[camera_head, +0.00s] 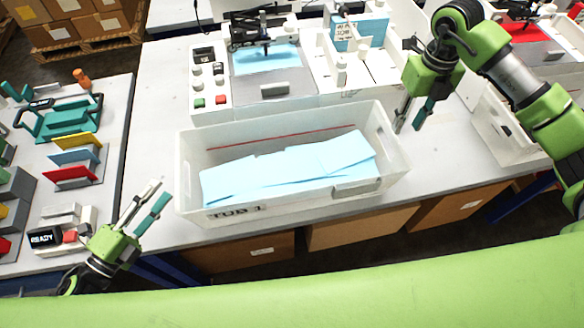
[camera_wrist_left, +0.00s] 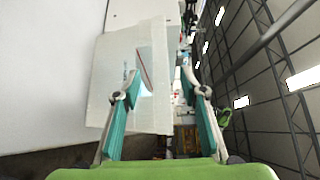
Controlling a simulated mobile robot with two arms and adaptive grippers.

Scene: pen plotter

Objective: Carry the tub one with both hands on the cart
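The white tub (camera_head: 296,205), labelled TUB 1, stands on the white table (camera_head: 152,120) with light blue sheets (camera_head: 290,165) inside. It also shows in the left wrist view (camera_wrist_left: 112,75). My left gripper (camera_head: 149,199) is open and empty, a little to the left of the tub's left end. Its two teal-padded fingers show apart in the left wrist view (camera_wrist_left: 165,105). My right gripper (camera_head: 411,116) is open and empty, just beyond the tub's right end, with fingers pointing down. I cannot make out the cart for certain.
A plotter with a control panel (camera_head: 209,85) stands behind the tub. A grey side table (camera_head: 118,100) at the left holds a teal tool, coloured plates and a READY box (camera_head: 58,234). Another white bin (camera_head: 492,122) stands at the right. Cardboard boxes (camera_head: 365,227) lie under the table.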

